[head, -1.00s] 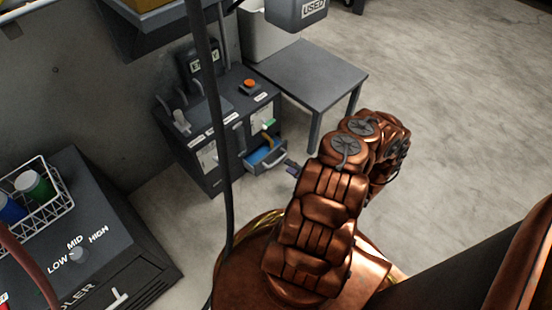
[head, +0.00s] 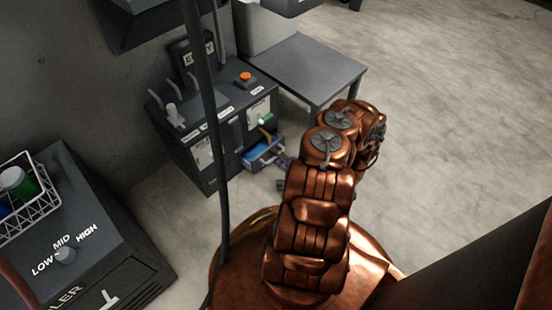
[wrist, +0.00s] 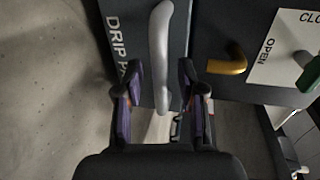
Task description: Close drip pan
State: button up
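The drip pan (head: 263,153) is a drawer with a blue inside, pulled out from the lower right front of a dark cabinet (head: 205,165). In the wrist view its front (wrist: 140,88) carries a partly covered "DRIP PA..." label and a silver bar handle (wrist: 160,45). My gripper (wrist: 160,88) is open, its two purple-black fingers spread on either side of the handle's near end. I cannot tell whether a finger touches it. In the head view my gripper (head: 281,174) is small, just in front of the pan, and partly hidden by my copper arm.
A yellow lever (wrist: 228,66) and an OPEN/CLOSE plate (wrist: 285,48) with a green handle (wrist: 308,75) are right of the pan's handle. A grey table (head: 308,68) stands behind the cabinet's right side. A dark hose (head: 215,130) hangs in front. Floor at right is clear.

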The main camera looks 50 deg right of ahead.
grip_shut()
dwell(0.4)
dwell(0.4)
